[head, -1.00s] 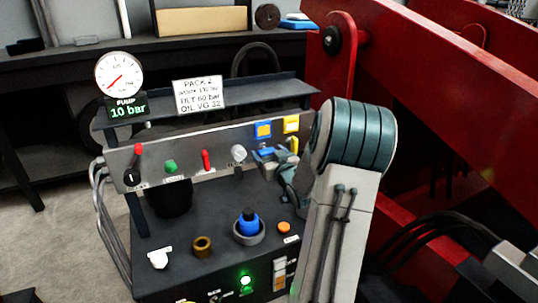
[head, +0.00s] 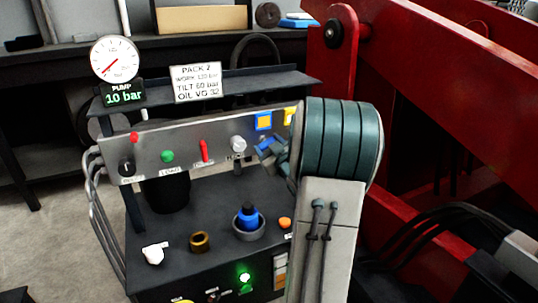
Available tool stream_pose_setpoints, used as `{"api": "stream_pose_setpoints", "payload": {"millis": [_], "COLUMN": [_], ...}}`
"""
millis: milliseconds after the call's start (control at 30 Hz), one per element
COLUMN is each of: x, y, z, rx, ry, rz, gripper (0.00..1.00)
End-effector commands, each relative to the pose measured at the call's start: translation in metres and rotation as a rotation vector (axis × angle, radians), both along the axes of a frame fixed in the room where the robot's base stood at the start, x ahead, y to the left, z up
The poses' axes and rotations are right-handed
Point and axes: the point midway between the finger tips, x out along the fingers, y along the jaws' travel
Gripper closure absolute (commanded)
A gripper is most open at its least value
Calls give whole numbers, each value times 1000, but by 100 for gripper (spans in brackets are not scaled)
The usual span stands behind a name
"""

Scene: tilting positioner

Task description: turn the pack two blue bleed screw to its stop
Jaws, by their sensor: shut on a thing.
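Under that tag, my gripper (head: 268,148) is at the panel face, shut on a small blue part, which I take as the blue bleed screw (head: 267,143). The fingers cover most of the screw, so its turn angle cannot be read. My arm hides the panel's right end. A yellow tag (head: 289,116) shows partly beside the arm.
The panel also carries a green knob (head: 167,156), a red lever (head: 203,151) and a silver knob (head: 238,143). The gauge (head: 115,59) stands above, with a 10 bar display (head: 124,94). A blue-topped item (head: 247,217) sits in a grey cup. A red frame (head: 450,100) fills the right.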

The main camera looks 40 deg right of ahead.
Motion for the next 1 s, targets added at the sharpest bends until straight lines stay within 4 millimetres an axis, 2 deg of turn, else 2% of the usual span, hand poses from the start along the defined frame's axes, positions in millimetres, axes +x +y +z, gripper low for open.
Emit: {"api": "stream_pose_setpoints", "payload": {"millis": [100, 1000], "x": [0, 1], "y": [1, 3], "z": [-6, -3], "rx": [-112, -916], "ry": [25, 221], "rz": [2, 2], "gripper": [68, 68]}}
